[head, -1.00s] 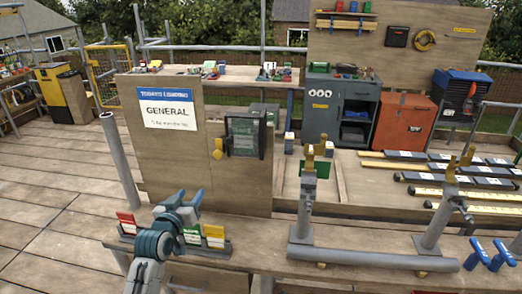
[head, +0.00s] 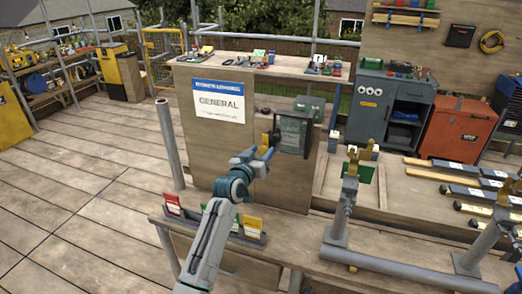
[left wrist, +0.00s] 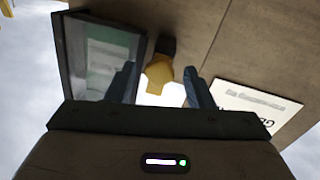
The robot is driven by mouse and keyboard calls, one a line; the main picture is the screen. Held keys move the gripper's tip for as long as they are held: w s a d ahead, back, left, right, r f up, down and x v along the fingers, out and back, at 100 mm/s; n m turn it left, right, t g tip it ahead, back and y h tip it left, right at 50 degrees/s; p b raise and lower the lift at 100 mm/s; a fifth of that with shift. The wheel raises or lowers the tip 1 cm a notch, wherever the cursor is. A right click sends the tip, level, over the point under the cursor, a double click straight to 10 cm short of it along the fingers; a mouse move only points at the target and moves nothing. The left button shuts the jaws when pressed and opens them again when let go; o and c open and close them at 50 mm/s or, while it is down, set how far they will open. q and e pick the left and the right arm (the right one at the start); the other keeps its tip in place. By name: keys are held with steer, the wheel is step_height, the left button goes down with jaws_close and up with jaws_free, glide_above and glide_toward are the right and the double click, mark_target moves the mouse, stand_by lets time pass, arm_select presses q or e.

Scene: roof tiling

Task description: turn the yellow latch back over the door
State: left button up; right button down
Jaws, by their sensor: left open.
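The yellow latch (head: 266,138) sits on the wooden board just left of the door (head: 293,134), a dark-framed pane. In the left wrist view the latch (left wrist: 158,73) hangs from a dark mount, clear of the door (left wrist: 105,58). My left gripper (head: 263,154) is open, just in front of and below the latch in the head view. In the left wrist view its two blue-grey fingers (left wrist: 160,85) stand on either side of the latch, with gaps showing; I cannot tell whether either touches it. My right gripper is not in view.
The board carries a GENERAL sign (head: 218,100) left of the latch. Below, a bench (head: 300,251) holds a rack of coloured cards (head: 252,226) and grey pipe stands (head: 345,205). A grey post (head: 169,145) stands left of the board. The deck at left is open.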

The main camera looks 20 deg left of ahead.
arm_select(q)
steer(key=shift+w, duration=0.15)
steer(key=shift+c, duration=0.5)
steer(key=c, duration=0.9)
